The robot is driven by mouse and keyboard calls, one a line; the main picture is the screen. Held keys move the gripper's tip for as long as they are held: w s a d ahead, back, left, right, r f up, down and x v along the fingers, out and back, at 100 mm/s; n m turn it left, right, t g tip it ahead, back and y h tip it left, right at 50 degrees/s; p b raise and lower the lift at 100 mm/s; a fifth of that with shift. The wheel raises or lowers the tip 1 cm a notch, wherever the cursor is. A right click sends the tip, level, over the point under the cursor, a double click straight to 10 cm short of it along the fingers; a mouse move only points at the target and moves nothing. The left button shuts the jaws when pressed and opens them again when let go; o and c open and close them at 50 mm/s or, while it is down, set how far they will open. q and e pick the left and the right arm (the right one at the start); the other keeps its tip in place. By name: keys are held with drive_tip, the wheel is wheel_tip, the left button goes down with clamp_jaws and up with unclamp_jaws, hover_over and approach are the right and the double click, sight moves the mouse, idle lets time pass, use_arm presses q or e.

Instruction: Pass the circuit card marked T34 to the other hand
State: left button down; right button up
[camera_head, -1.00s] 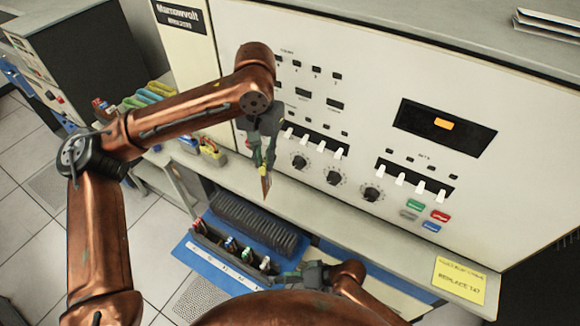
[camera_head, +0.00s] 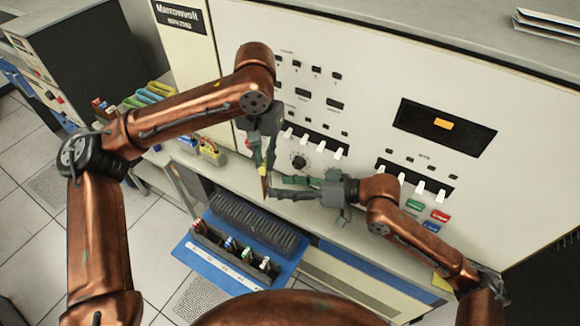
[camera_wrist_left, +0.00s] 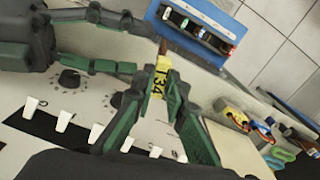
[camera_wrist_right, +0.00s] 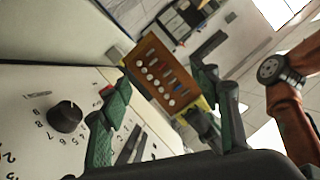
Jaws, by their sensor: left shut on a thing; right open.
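The circuit card is brown with a yellow end marked T34 (camera_wrist_left: 160,90) in the left wrist view. My left gripper (camera_head: 261,150) is shut on that yellow end and holds the card (camera_head: 265,184) hanging down in front of the console. My right gripper (camera_head: 276,187) is open, its fingers pointing left at the card's lower part. In the right wrist view the card's face (camera_wrist_right: 160,72), with rows of components, shows between the open fingers. In the left wrist view the right fingertips (camera_wrist_left: 132,45) are close beside the card's brown part; I cannot tell whether they touch.
The console (camera_head: 370,60) with knobs and white switches stands behind both grippers. Below are a blue mat (camera_head: 206,268), a dark slotted rack (camera_head: 255,222) and a holder with several coloured-end cards (camera_head: 228,250). More coloured items (camera_head: 150,95) stand at left.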

sight(264, 169)
wheel_tip(264, 169, up, 8)
drive_tip(key=n+h, duration=0.1)
drive_tip(key=n, duration=0.5)
drive_tip(key=shift+f+x, duration=0.2)
drive_tip(key=shift+x, duration=3)
drive_tip(key=shift+d, duration=0.1)
drive_tip(key=shift+c, duration=0.2)
drive_tip(key=c, duration=1)
use_arm(q)
drive_tip(key=c, duration=1.8)
unclamp_jaws()
drive_tip(key=shift+c, duration=0.2)
use_arm(e)
drive_tip(key=shift+o, duration=0.2)
